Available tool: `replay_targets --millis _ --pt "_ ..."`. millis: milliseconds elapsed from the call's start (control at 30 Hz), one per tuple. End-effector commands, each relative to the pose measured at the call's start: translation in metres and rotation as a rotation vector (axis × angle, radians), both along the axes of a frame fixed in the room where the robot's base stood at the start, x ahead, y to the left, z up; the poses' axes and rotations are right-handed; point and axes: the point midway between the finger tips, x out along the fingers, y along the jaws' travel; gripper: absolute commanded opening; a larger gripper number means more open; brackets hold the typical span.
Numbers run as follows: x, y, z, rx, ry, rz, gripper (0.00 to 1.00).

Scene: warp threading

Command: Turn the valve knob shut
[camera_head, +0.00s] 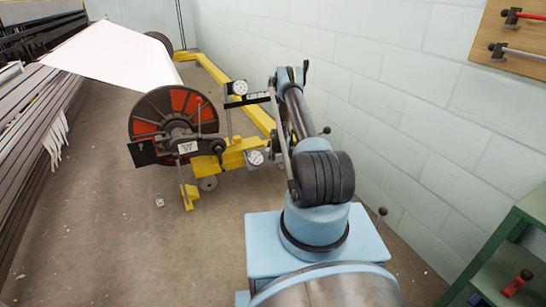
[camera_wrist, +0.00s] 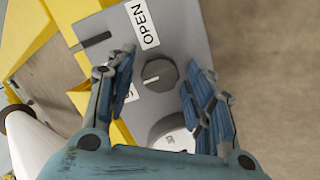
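The valve knob (camera_wrist: 159,75) is a round dark grey knob on a light grey panel (camera_wrist: 183,35) in the wrist view. It bears a thin pale line on its left part. My gripper (camera_wrist: 157,92) is open, with one blue finger on each side of the knob and visible gaps between. I cannot make out the knob or the fingertips clearly in the head view.
A white round gauge (camera_wrist: 174,138) sits just below the knob, partly behind my gripper. In the head view, a yellow frame (camera_head: 232,158) carries a red and black reel (camera_head: 153,105) and gauges. A block wall (camera_head: 390,100) stands close on the right, with a green shelf (camera_head: 520,235).

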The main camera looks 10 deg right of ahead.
Motion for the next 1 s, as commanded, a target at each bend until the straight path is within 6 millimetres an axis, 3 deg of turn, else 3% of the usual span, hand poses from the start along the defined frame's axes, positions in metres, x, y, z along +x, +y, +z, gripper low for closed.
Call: replay_targets --millis 467,1000 --pt "-0.005 -0.001 0.009 0.001 0.000 -0.001 0.52" --pt "-0.045 -0.004 0.074 0.001 0.001 -0.001 0.52"
